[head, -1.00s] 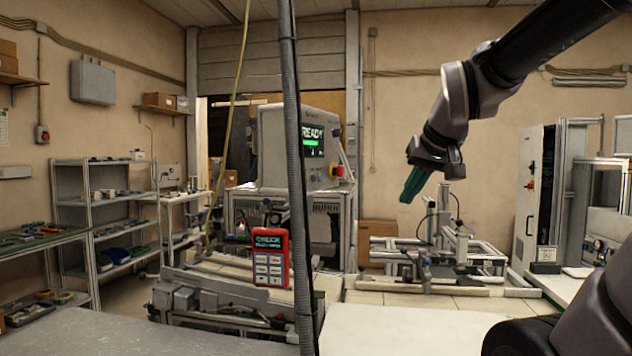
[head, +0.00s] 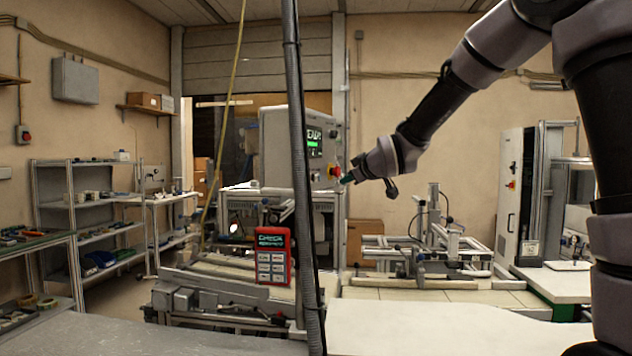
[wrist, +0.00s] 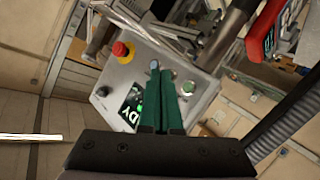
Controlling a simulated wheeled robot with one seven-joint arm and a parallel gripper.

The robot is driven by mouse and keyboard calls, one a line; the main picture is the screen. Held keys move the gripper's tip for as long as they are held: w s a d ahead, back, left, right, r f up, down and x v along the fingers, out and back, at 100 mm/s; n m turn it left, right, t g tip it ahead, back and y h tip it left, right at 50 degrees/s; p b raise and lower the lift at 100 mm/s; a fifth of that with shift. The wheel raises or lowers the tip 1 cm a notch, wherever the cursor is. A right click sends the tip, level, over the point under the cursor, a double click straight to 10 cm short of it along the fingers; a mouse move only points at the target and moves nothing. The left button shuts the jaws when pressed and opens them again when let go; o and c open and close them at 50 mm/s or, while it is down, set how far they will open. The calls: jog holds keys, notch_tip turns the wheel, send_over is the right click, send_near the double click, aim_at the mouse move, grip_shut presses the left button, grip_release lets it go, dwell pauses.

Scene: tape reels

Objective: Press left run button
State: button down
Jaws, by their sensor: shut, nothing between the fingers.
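The grey control box (head: 276,150) stands at the centre back, with a lit "READY" display (head: 314,142) partly cut by a hose in front. Its panel (wrist: 150,48) fills the middle of the wrist view. A round green button (wrist: 188,88) in a pale ring lies right of my fingertips there. A small blue-grey round part (wrist: 154,65) shows right at the tips; I cannot tell whether they touch it. No label marks which button is the left run button. My gripper (wrist: 162,76) has its green fingers shut and empty, pointing at the panel.
A red emergency stop (wrist: 122,50) on yellow and a black knob (wrist: 102,91) share the panel. A red "CHECK" pendant (head: 273,258) hangs in front of the box. A grey vertical hose (head: 298,130) crosses the head view. A pale table (head: 440,328) lies clear in front.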

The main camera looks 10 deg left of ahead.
dwell(0.3)
jog(key=w+a, duration=0.3)
jog(key=a, duration=0.5)
jog(key=shift+a, duration=0.15)
jog(key=shift+a, duration=0.15)
dwell(1.9)
jog(key=shift+a, duration=0.25)
jog(key=shift+w+a, duration=0.15)
jog(key=shift+a, duration=0.25)
dwell(0.6)
jog(key=shift+d, duration=0.2)
jog(key=shift+s+d, duration=0.25)
jog(key=shift+d, duration=0.35)
jog(key=shift+s+d, duration=0.25)
jog(key=shift+d, duration=0.55)
jog(key=shift+s+d, duration=0.3)
jog(key=shift+d, duration=0.45)
jog(key=shift+s+d, duration=0.25)
jog(key=shift+d, duration=0.55)
